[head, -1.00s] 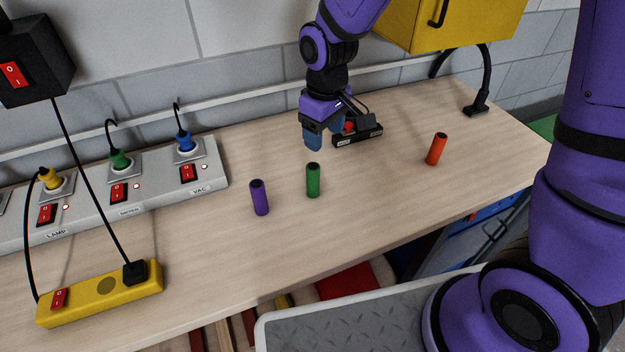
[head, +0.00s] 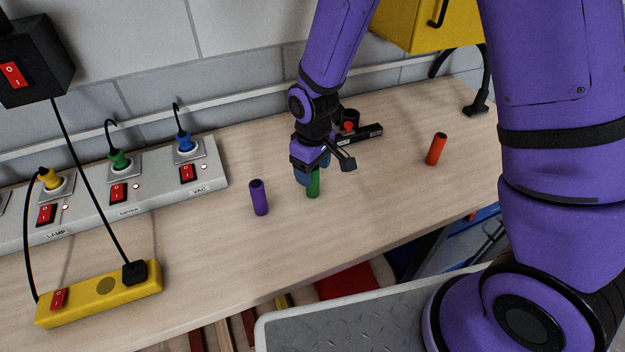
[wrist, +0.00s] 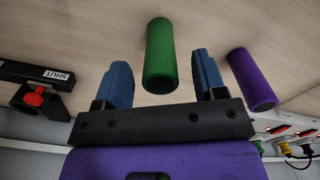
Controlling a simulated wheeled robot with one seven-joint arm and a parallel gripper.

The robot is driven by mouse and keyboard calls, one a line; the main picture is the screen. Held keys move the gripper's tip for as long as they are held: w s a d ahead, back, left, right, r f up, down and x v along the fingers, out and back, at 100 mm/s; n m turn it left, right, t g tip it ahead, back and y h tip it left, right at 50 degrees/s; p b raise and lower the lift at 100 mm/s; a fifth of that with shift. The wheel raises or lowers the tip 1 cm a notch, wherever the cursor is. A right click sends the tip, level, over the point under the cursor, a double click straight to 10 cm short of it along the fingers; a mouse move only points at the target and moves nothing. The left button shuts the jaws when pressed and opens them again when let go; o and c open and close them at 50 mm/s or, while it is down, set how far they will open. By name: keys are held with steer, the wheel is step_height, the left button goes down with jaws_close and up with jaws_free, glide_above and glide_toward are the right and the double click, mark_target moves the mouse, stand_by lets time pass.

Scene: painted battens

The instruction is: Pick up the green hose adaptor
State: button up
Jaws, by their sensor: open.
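The green hose adaptor (head: 314,187) stands upright on the workbench, its upper part hidden behind my gripper in the head view. In the wrist view the green adaptor (wrist: 160,55) shows between and slightly beyond my two blue fingertips, with a gap on each side. My gripper (head: 306,178) is open, pointing down at the adaptor's top; in the wrist view the gripper (wrist: 161,75) holds nothing.
A purple cylinder (head: 260,197) stands close by on the left, also in the wrist view (wrist: 252,80). An orange-red cylinder (head: 436,149) stands to the right. A black valve piece with a red knob (head: 368,134) lies behind. A switch panel (head: 215,174) and yellow power strip (head: 135,285) are left.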

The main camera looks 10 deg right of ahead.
steer(key=shift+f, duration=1.2)
steer(key=shift+c, duration=0.2)
steer(key=c, duration=1)
steer(key=shift+o, duration=0.2)
steer(key=shift+r, duration=0.1)
